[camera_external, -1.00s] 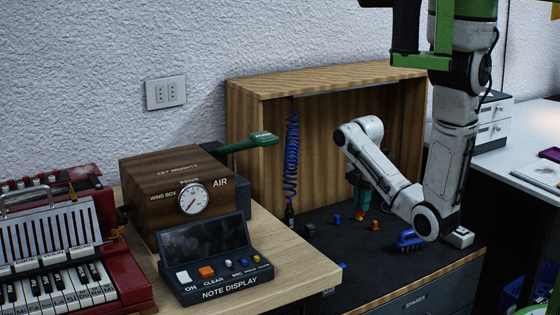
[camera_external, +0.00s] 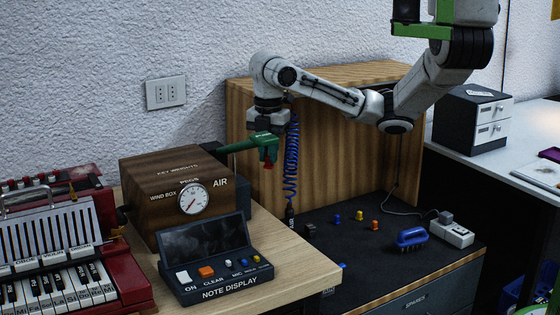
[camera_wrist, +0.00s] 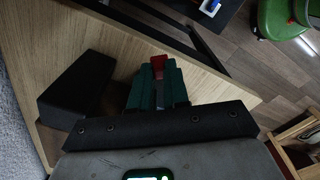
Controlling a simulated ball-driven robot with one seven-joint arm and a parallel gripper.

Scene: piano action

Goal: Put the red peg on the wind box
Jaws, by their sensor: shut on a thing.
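The wind box (camera_external: 165,210) is a brown wooden box with a round gauge on its front, on the wooden table at left. My gripper (camera_external: 268,152) is in the air to the right of the wind box and higher than its top, at the end of its green pump handle (camera_external: 235,146). Its green fingers are shut on the red peg (camera_external: 268,163), which hangs below the fingertips. The wrist view shows the red peg (camera_wrist: 158,64) between the fingertips. The gripper overlaps the handle's end in the external view, and I cannot tell whether they touch.
A note display (camera_external: 213,265) stands in front of the wind box, with a red accordion (camera_external: 125,265) at left. A wooden cabinet (camera_external: 345,165) stands behind. Several small pegs and a blue brush (camera_external: 410,237) lie on the dark bench top. A blue coiled hose (camera_external: 292,155) hangs near my gripper.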

